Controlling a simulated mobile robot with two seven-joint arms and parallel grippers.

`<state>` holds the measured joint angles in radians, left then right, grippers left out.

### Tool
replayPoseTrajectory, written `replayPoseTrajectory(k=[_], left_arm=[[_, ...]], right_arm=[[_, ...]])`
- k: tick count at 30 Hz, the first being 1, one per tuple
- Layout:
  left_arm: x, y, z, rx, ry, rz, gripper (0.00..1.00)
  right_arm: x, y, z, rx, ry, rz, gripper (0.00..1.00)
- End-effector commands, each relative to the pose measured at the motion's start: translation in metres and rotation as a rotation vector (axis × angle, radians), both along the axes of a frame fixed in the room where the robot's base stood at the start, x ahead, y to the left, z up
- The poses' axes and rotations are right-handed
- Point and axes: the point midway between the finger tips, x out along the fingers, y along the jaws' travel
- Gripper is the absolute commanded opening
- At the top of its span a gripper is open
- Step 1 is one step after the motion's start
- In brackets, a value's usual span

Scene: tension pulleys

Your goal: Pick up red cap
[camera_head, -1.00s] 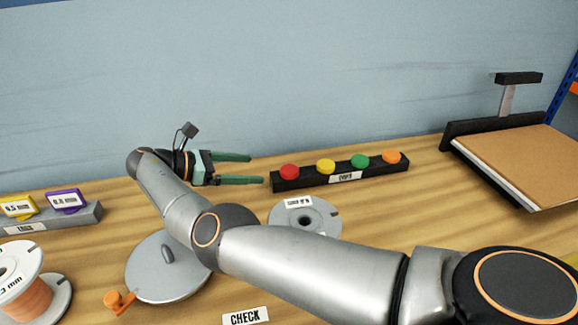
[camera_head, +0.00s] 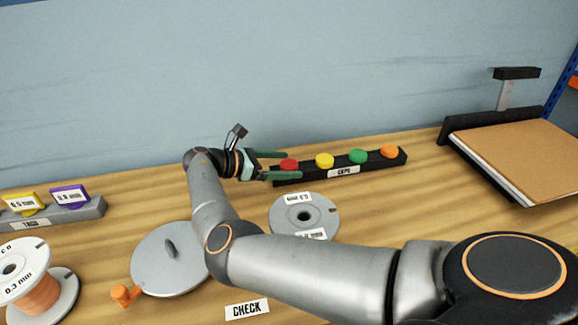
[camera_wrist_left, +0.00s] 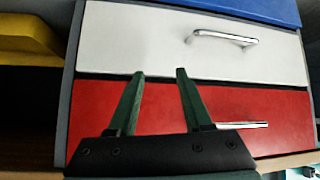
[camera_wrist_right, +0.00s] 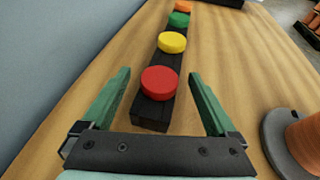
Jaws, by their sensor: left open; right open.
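The red cap (camera_head: 289,165) sits at the left end of a black rack (camera_head: 315,176) labelled "CAPS". It also shows in the right wrist view (camera_wrist_right: 159,83), ahead of and between the fingers. My right gripper (camera_head: 287,165) is open and empty, its green fingertips reaching either side of the rack's left end; it also shows in the right wrist view (camera_wrist_right: 158,75). No contact with the cap is visible. My left gripper (camera_wrist_left: 160,75) is open and empty in the left wrist view, in front of white and red drawers; it is outside the head view.
Yellow (camera_head: 324,160), green (camera_head: 357,156) and orange (camera_head: 389,151) caps follow along the rack. A grey spool (camera_head: 290,218) lies in front of it. A grey disc (camera_head: 160,270) and a copper wire spool (camera_head: 38,292) stand at the left. A board-topped stand (camera_head: 525,160) is at the right.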

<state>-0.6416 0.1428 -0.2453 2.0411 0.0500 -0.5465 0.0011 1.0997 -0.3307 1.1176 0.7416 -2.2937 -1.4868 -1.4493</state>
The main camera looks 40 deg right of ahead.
Motion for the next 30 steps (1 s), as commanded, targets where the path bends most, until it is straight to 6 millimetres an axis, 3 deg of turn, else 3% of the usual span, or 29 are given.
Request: replayPoseTrajectory(k=[5, 27, 30], left_arm=[[-0.0006, 0.0005, -0.0008, 0.003, 0.001, -0.002, 0.5], [-0.0018, 0.0004, -0.0017, 0.002, 0.004, -0.002, 0.5], [-0.0018, 0.0005, -0.0018, 0.003, 0.004, -0.002, 0.5]], right_arm=[[0.0, 0.0001, -0.0002, 0.0, 0.0, 0.0, 0.91], [0.0003, 0.0003, 0.0001, 0.0, -0.001, 0.0, 0.08], [0.0003, 0.0003, 0.0002, 0.0, -0.001, 0.0, 0.05]])
